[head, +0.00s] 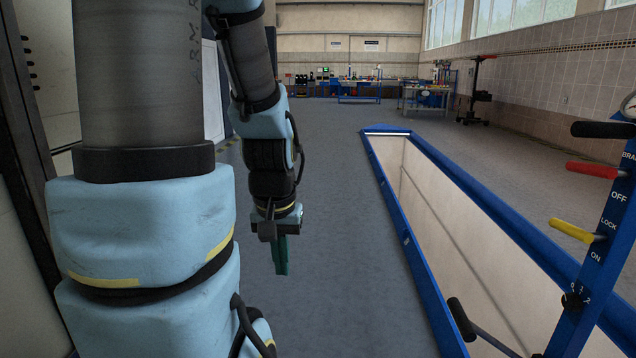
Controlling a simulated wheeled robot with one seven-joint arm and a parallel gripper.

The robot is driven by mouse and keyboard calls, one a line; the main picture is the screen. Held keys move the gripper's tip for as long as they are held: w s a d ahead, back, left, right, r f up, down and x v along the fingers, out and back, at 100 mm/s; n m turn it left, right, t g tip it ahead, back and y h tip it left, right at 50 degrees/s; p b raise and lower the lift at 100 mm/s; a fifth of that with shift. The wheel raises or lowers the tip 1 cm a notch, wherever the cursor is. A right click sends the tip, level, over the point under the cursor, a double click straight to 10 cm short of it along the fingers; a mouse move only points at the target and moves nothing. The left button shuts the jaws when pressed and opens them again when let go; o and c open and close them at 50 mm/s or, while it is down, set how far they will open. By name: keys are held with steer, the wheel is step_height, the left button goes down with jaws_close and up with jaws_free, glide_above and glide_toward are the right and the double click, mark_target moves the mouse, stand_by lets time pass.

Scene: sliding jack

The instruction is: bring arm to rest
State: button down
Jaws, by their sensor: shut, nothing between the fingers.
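My arm fills the left side of the head view, folded with large light-blue joints and grey links. My gripper (281,268) hangs at its end, pointing down over the bare grey floor. Its green fingers are close together with nothing held between them. It is apart from everything around it.
A long inspection pit with a blue rim (414,262) runs along the right of my gripper. A blue lever panel (606,245) with black, red and yellow handles stands at the right edge. Workbenches (350,88) line the far wall. The floor (330,170) between is clear.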

step_height(320, 180, up, 25)
steer(key=p, duration=2.3)
steer(key=shift+r, duration=0.2)
